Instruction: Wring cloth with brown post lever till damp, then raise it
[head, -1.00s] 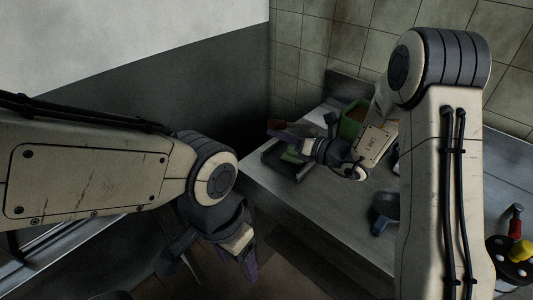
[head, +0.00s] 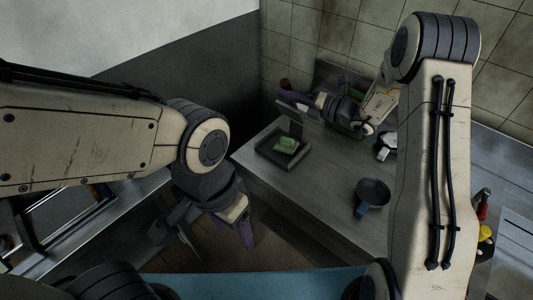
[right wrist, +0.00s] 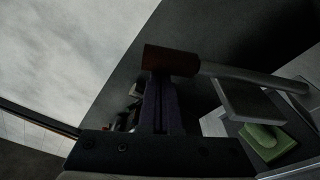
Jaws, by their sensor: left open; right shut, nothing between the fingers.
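A green cloth (head: 286,145) lies in a dark shallow tray (head: 269,160) on the metal counter. It also shows in the right wrist view (right wrist: 266,142), below a flat metal plate (right wrist: 252,100) on the lever arm. The lever's brown post (head: 284,86) stands high at the left end of its bar; the right wrist view shows it close (right wrist: 170,61). My right gripper (head: 292,98) is shut and empty, its purple fingers (right wrist: 160,100) at the post's underside; contact is unclear. The plate is apart from the cloth. My left gripper (head: 205,236) is open and empty, left of the counter. Cloth dampness cannot be told.
A dark blue-grey pan (head: 373,193) stands on the counter, right of the tray. A green container (head: 347,128) is partly hidden behind my right arm. Red and yellow items (head: 484,230) stand at far right. The counter's front is clear.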

